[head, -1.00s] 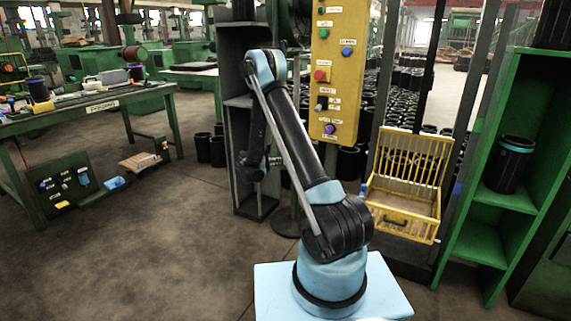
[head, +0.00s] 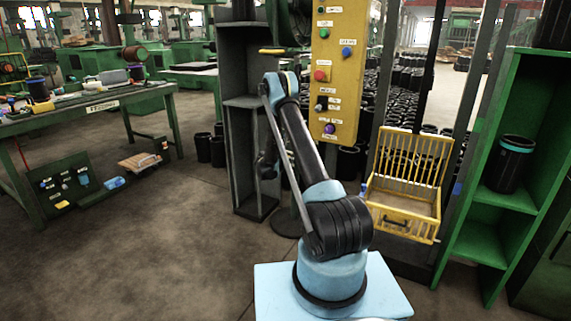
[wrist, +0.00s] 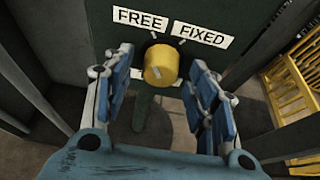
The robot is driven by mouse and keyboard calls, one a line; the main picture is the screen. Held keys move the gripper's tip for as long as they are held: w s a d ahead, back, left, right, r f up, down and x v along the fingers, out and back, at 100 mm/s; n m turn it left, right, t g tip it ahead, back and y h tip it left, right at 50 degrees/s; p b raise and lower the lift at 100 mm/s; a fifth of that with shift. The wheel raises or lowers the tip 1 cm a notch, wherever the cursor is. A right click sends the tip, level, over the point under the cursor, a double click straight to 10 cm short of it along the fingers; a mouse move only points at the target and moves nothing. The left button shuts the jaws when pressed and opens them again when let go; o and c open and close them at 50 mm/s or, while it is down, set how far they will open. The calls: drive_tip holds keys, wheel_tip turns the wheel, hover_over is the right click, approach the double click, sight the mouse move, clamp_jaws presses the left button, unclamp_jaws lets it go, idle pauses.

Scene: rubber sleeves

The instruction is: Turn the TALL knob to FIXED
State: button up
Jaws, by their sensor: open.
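A yellow round knob (wrist: 161,64) shows in the wrist view on a dark green panel (wrist: 70,30). A white FREE label (wrist: 140,18) is at its upper left and a white FIXED label (wrist: 202,38) at its upper right. A pale mark on the knob's face is too small to read as a setting. My gripper (wrist: 157,72) is open, with one blue-padded finger on each side of the knob. I see gaps between knob and fingers; depth is unclear. In the head view my arm mostly hides the gripper, and I cannot make out this knob.
A yellow control box (head: 340,75) with several buttons stands right of my arm. A yellow wire basket (head: 408,190) and a green shelf (head: 512,195) are farther right. A dark shelf (head: 240,70) rises behind my arm.

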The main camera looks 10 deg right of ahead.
drive_tip(key=shift+w+d+f, duration=0.2)
drive_tip(key=shift+w, duration=0.1)
drive_tip(key=c, duration=1)
drive_tip(key=shift+m, duration=0.3)
drive_tip(key=m+t+y, duration=0.1)
drive_tip(key=m, duration=0.1)
drive_tip(key=m+t+y, duration=0.1)
drive_tip(key=m+t, duration=0.1)
drive_tip(key=m, duration=0.1)
drive_tip(key=m+t+y, duration=0.1)
drive_tip(key=m, duration=0.1)
drive_tip(key=shift+s+d+f+m, duration=0.15)
drive_tip(key=shift+s+d+m, duration=0.05)
drive_tip(key=shift+d+m, duration=0.2)
